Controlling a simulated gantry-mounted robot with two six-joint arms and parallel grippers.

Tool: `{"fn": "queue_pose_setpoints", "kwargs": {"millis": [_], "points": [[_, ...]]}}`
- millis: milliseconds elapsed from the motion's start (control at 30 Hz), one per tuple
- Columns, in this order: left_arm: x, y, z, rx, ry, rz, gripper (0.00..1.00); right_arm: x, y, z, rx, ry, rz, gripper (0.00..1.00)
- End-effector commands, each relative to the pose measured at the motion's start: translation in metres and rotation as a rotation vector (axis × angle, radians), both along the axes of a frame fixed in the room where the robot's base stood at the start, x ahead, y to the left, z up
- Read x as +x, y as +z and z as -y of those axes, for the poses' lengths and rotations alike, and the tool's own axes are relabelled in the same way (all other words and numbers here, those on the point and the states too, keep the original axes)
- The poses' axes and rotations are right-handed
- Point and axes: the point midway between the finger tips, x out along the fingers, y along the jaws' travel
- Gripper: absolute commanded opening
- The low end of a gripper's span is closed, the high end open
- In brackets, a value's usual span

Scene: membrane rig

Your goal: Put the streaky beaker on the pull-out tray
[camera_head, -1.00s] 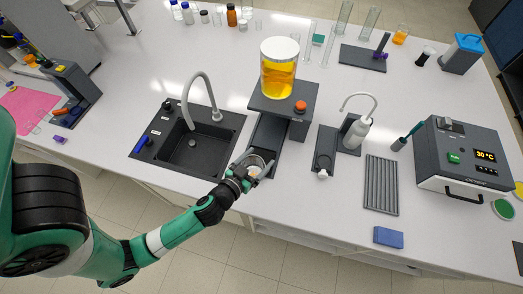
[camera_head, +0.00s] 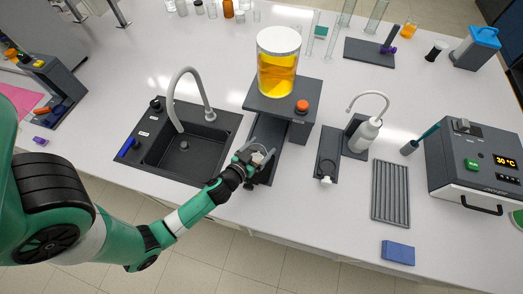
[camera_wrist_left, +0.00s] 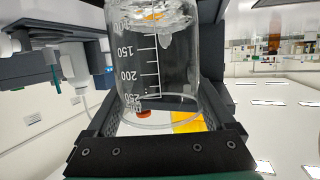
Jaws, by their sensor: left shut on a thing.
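My left gripper (camera_head: 260,158) is shut on the streaky beaker (camera_head: 257,157) over the pull-out tray (camera_head: 266,178). In the left wrist view the beaker (camera_wrist_left: 150,75) is clear glass with white graduations and whitish streaks or drops near its base. It appears upside down in that view, between the two dark fingers (camera_wrist_left: 155,120). The tray is dark and slides out under a grey stand (camera_head: 290,97) with an orange knob (camera_head: 302,106). I cannot tell whether the beaker touches the tray. My right gripper is not in view.
A sink (camera_head: 150,165) with a grey tap lies left of the tray. A large jar of yellow liquid (camera_head: 278,75) stands on the stand. A wash bottle (camera_head: 362,136) and grooved rack (camera_head: 390,193) are to the right. A blue sponge (camera_head: 398,252) lies near the front edge.

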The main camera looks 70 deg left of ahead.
Motion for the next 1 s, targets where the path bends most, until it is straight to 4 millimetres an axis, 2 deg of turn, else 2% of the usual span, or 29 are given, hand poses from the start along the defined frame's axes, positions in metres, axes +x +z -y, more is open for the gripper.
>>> {"fn": "queue_pose_setpoints", "kwargs": {"millis": [33,267,433,467,500,733,833,1000], "points": [[-0.001,-0.013,0.0,0.0,0.001,0.0,0.24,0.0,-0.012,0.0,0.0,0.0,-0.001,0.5],[-0.001,-0.009,-0.001,-0.001,0.001,0.0,0.24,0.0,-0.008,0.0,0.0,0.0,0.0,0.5],[-0.001,-0.014,0.0,0.0,0.002,0.0,0.24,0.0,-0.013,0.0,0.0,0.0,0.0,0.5],[-0.001,-0.012,0.0,-0.001,0.002,-0.001,0.93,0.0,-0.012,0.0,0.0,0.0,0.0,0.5],[-0.001,-0.012,0.0,-0.001,0.002,-0.001,1.0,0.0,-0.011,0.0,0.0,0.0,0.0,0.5],[-0.001,-0.011,0.0,-0.001,0.002,-0.001,1.0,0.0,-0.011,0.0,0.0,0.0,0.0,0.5],[-0.001,-0.005,0.0,-0.001,0.002,-0.001,1.0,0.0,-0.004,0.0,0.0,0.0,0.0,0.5],[-0.026,-0.003,0.016,-0.001,0.0,-0.003,1.0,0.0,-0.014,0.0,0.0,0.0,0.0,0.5]]}}
